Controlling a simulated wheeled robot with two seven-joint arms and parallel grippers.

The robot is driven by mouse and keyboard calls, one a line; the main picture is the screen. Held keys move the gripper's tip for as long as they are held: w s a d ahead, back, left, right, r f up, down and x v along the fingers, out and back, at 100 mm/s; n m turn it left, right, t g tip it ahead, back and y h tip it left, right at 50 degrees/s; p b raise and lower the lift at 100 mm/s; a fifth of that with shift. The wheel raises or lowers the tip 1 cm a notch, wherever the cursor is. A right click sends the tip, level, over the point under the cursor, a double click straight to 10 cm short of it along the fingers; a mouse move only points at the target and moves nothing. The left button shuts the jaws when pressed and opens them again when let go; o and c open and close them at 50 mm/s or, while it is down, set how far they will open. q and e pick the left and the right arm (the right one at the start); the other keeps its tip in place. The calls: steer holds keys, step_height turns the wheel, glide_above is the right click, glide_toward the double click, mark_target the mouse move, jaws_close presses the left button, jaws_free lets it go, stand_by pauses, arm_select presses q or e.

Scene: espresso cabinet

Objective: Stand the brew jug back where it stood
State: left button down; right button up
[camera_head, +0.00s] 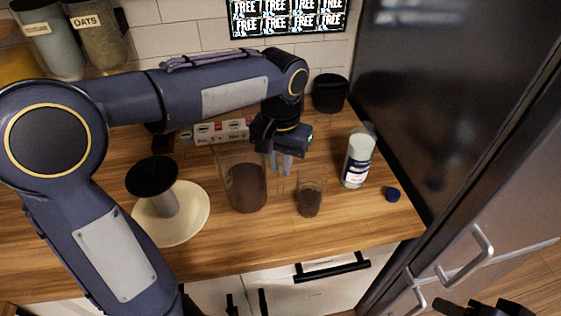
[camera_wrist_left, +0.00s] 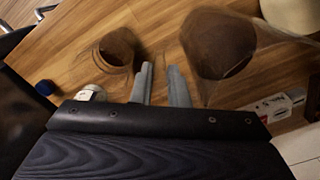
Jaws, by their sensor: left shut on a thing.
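The brew jug (camera_head: 245,185) is a large clear vessel with dark brown contents, upright over the wooden counter. I cannot tell whether its base touches the wood. It shows at upper right in the left wrist view (camera_wrist_left: 222,50). My left gripper (camera_head: 282,168) points down at the jug's right side, shut on its clear handle, which is hard to make out. In the left wrist view its fingers (camera_wrist_left: 160,85) are close together between the jug and a smaller glass. My right gripper (camera_head: 485,308) shows only as a dark part at the bottom right edge.
The small glass (camera_head: 309,197) with brown contents stands close right of the jug. A pale bottle (camera_head: 357,160), a blue cap (camera_head: 392,194) and a black canister (camera_head: 329,93) are further right. A black-topped stand on a cream disc (camera_head: 190,222) is left. A labelled box (camera_head: 222,131) lies behind.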

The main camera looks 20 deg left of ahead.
arm_select(q)
steer(key=shift+f, duration=0.15)
steer(key=c, duration=1.4)
jaws_free()
step_height(320, 180, up, 12)
steer(key=p, duration=0.1)
steer(key=s+a+f+n+t+h, duration=0.1)
steer(key=s+a+f+t+h, duration=0.1)
steer(key=s+f, duration=0.5)
steer(key=s+a+f+n+t+h, duration=0.1)
steer(key=s+a+f+t, duration=0.1)
steer(key=s+f, duration=0.5)
steer(key=s+t, duration=0.1)
steer(key=s, duration=0.3)
steer(key=shift+t+h, duration=0.3)
steer(key=shift+h, duration=0.1)
